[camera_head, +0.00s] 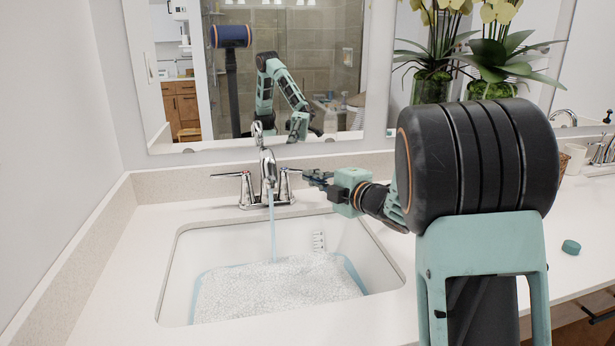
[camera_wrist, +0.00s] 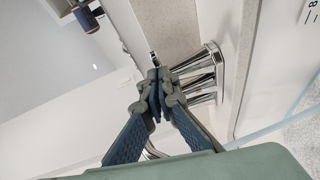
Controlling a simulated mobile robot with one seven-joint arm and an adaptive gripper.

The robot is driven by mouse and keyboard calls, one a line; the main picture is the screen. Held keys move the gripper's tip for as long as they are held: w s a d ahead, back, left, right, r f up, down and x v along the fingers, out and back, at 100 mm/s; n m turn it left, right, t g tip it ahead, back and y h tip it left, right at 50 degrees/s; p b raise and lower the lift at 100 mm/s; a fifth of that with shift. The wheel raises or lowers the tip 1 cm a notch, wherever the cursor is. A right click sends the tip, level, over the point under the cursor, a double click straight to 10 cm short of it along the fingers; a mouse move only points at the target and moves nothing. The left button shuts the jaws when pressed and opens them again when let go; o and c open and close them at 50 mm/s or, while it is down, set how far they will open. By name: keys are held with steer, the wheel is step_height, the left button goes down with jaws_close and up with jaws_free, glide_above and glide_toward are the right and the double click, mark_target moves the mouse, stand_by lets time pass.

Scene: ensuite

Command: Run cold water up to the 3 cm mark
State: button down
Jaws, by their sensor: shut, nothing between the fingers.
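The chrome faucet (camera_head: 268,172) stands behind the white sink basin (camera_head: 205,245), with a lever handle on each side. A thin bluish stream (camera_head: 272,228) runs from its spout into the basin. Pale, speckled water (camera_head: 275,285) covers the basin floor. A small scale (camera_head: 319,240) is on the back wall; I cannot read the level against it. My gripper (camera_head: 308,177) is shut and empty beside the right lever; I cannot tell whether it touches. In the wrist view, its fingers (camera_wrist: 157,98) are together near the faucet's chrome (camera_wrist: 205,72). Part of the scale (camera_wrist: 310,12) shows there.
A backsplash (camera_head: 340,165) and mirror (camera_head: 300,90) are close behind the faucet. Potted orchids (camera_head: 490,60) stand behind my arm at right. A small teal round object (camera_head: 571,247) lies on the right counter (camera_head: 575,215). The counter left of the basin is clear.

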steer(key=w+n+g+y, duration=0.1)
steer(key=d+n+g+y+p, duration=0.1)
steer(key=w+n+g+y+p, duration=0.1)
steer(key=g, duration=0.1)
steer(key=shift+w+d+n+y, duration=0.25)
steer(key=shift+w+n+y, duration=0.05)
steer(key=shift+w+y, duration=0.1)
steer(key=shift+w, duration=0.4)
steer(key=shift+d+r, duration=0.1)
step_height(320, 180, up, 10)
stand_by(0.5)
stand_by(0.7)
